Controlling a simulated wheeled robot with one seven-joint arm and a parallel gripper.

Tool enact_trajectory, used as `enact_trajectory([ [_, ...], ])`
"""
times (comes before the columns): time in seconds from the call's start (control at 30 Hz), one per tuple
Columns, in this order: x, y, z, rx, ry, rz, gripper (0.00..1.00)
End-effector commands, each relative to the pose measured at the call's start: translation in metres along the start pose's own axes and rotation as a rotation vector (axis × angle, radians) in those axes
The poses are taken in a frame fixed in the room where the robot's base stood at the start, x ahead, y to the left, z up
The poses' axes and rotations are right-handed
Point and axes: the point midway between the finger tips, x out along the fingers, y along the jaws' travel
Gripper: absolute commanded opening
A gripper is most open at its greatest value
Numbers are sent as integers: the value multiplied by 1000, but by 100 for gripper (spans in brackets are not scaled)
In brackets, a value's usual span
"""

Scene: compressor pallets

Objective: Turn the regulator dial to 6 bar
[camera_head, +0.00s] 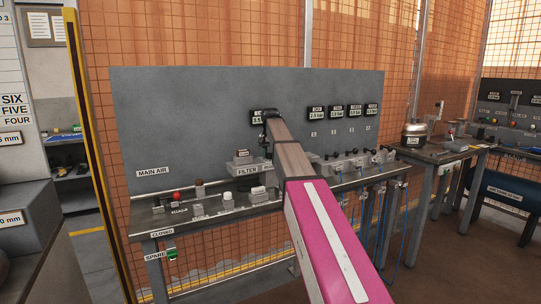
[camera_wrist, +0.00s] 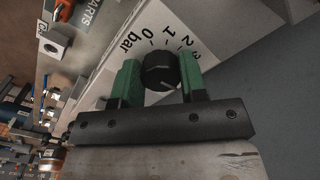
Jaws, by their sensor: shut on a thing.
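In the wrist view the regulator dial (camera_wrist: 160,74) is a round black ribbed knob in front of a pale scale plate (camera_wrist: 200,32) printed 0, 1, 2, 3 and "bar". The rest of the scale is out of view or hidden. My gripper (camera_wrist: 159,66) has one green finger on each side of the knob and is shut on it. In the head view my pink and grey arm covers the dial and my gripper. A small black display (camera_head: 257,116) beside the arm's end is partly covered and its reading is unclear.
The grey bench (camera_head: 215,212) carries a filter block, a red knob (camera_head: 177,196) and white fittings left of my arm. Several displays (camera_head: 317,113) hang on the grey panel (camera_head: 185,110) to the right. Blue hoses hang below the bench. A yellow post stands at left.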

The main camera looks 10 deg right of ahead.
Motion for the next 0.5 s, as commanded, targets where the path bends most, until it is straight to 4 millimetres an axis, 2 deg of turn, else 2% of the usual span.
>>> enact_trajectory([
  [0.5, 0, -2, -1, 449, 0, 0, 15],
])
